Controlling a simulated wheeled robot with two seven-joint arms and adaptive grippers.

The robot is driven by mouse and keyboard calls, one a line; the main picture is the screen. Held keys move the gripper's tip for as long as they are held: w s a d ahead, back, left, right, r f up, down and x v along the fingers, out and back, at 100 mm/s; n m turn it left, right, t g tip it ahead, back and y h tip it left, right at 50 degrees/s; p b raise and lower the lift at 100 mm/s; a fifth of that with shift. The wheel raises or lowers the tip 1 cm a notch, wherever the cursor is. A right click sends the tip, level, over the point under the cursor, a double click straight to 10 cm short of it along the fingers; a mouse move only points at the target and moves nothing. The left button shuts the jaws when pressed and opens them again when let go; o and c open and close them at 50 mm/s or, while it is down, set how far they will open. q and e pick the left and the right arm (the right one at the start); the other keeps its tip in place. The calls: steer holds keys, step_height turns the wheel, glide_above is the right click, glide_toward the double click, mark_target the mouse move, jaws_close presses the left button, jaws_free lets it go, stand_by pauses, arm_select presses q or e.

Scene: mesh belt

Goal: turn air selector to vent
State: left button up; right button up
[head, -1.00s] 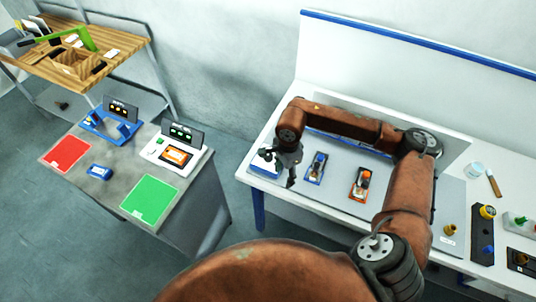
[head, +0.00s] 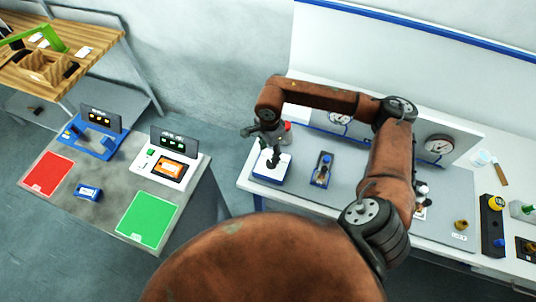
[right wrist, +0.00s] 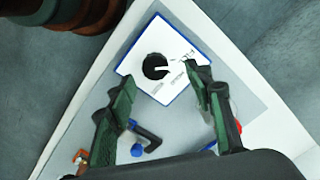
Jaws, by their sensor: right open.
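The air selector is a white box with a blue edge and a black knob, at the left end of the bench in the head view (head: 270,172). In the right wrist view its white face (right wrist: 185,75) carries a round black knob (right wrist: 155,66) with a white pointer toward the right of the picture. Small lettering surrounds the knob; I cannot read it surely. My right gripper (head: 272,160) is open above the selector. In the right wrist view its two fingers (right wrist: 160,95) are spread, with the knob ahead between them and apart from both. My left gripper is out of view.
A blue lever unit (head: 322,170) stands right of the selector. Dial gauges (head: 438,146) stand at the bench's back, and something red (head: 288,127) is behind my gripper. My right arm hides part of the bench. A separate grey table (head: 105,205) stands left.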

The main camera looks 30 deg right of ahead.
steer(key=shift+s+d+f+p, duration=0.15)
steer(key=shift+s+f, duration=0.2)
steer(key=shift+f, duration=0.3)
steer(key=shift+s+d+f+p, duration=0.15)
steer(key=shift+s+f, duration=0.2)
steer(key=shift+f, duration=0.25)
steer(key=shift+w+f, duration=0.15)
steer(key=shift+f, duration=0.5)
steer(key=shift+w+f, duration=0.15)
steer(key=shift+f, duration=0.45)
steer(key=shift+w+f, duration=0.1)
steer(key=shift+f, duration=0.25)
steer(key=shift+s+f, duration=0.15)
steer(key=shift+s, duration=0.05)
steer(key=shift+w, duration=0.1)
steer(key=c, duration=1.1)
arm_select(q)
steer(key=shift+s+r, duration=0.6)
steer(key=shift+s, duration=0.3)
arm_select(e)
steer(key=shift+c, duration=0.2)
